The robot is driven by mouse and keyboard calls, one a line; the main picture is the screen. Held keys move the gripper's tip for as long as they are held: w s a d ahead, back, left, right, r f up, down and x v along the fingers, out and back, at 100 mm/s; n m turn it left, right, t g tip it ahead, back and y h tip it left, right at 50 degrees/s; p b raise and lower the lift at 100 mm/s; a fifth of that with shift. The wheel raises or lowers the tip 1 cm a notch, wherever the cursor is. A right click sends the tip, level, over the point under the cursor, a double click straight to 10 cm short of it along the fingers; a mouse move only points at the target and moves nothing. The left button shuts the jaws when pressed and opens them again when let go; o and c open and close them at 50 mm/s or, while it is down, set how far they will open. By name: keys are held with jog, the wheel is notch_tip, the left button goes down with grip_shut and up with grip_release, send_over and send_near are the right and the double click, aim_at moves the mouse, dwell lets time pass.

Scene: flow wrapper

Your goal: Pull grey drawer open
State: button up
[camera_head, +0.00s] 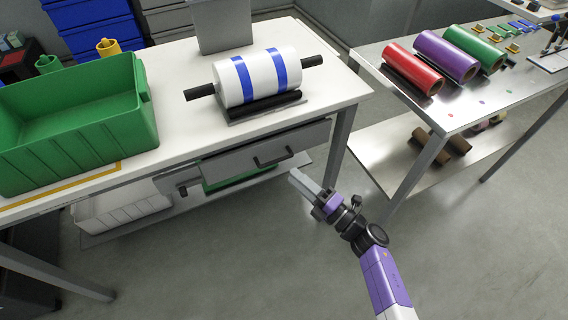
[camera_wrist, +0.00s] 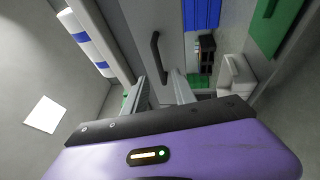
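The grey drawer (camera_head: 225,158) is under the white table's front edge, below the wrapping film roll. Its dark bar handle (camera_head: 273,161) is on the drawer front. In the wrist view, the handle (camera_wrist: 156,52) stands upright on the drawer front (camera_wrist: 168,24), ahead of the fingers. My gripper (camera_head: 294,175) is just right of the handle in the head view and apart from it. In the wrist view, the two fingers of my gripper (camera_wrist: 159,92) are spread with a gap between them. Nothing is held.
The white table (camera_head: 185,70) bears a green bin (camera_head: 100,145) and a white roll with blue bands (camera_head: 257,77). A lower shelf (camera_head: 130,226) holds a white bin and a green bin. A metal table (camera_head: 440,110) with coloured rolls stands at right. The floor between is clear.

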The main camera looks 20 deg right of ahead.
jog(key=x, duration=0.6)
jog(key=shift+w+a+b, duration=0.2)
jog(key=shift+w+b, duration=0.1)
jog(key=shift+r, duration=0.1)
grip_shut()
dwell(1.0)
